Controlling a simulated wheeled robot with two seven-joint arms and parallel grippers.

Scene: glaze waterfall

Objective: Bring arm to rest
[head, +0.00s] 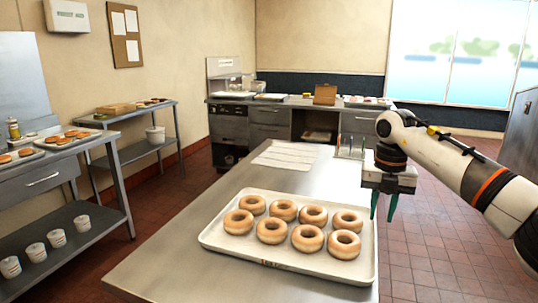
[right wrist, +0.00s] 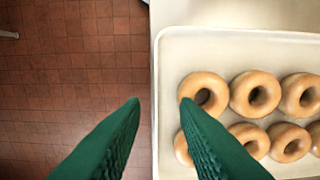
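My right gripper (head: 382,214) hangs over the front right edge of the steel table, its green fingers pointing down. It is empty, and its fingers stand apart. In the right wrist view the gap between the fingertips (right wrist: 160,103) is over the tray's edge, with red floor below on one side. The white tray (head: 213,242) lies on the table with several plain ring doughnuts (head: 271,231) in two rows. The doughnuts also show in the right wrist view (right wrist: 254,94), close to one finger. My left gripper is not in view.
The steel table (head: 150,265) has bare metal around the tray. White sheets (head: 285,155) lie beyond it, and a small rack (head: 350,145) stands near my right gripper. Side tables (head: 75,205) with doughnuts and cups line the left wall. Open tiled floor (head: 430,245) lies to the right.

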